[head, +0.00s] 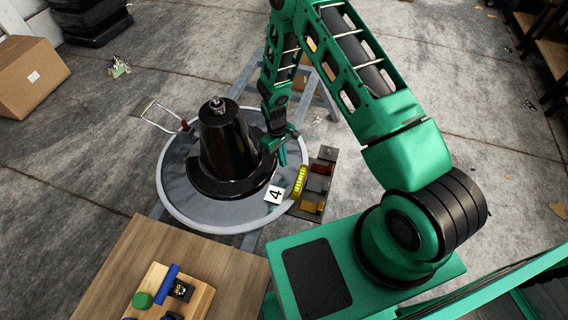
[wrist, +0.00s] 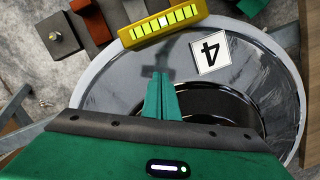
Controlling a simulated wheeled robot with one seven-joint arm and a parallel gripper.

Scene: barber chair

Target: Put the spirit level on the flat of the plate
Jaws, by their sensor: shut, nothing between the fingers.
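The spirit level (head: 299,182) is a yellow bar with bright segments. It lies at the right edge of the round grey plate (head: 178,196), beside a dark board. In the wrist view the level (wrist: 163,24) overlaps the plate's pale rim (wrist: 110,62) near the top; I cannot tell what carries its weight. A white card marked 4 (head: 273,194) lies on the plate close to the level. My gripper (head: 283,157) is over the plate, right of the black cone. Its fingers (wrist: 161,80) are together and empty, apart from the level, with a shadow on the plate ahead of them.
The tall black cone (head: 225,145) stands on the plate on a wide dark foot. The dark board (head: 328,155) carries red and orange blocks. A wire-handled tool (head: 155,115) is at the plate's left edge. A wooden table (head: 135,245) is in front; a cardboard box (head: 30,75) stands back left.

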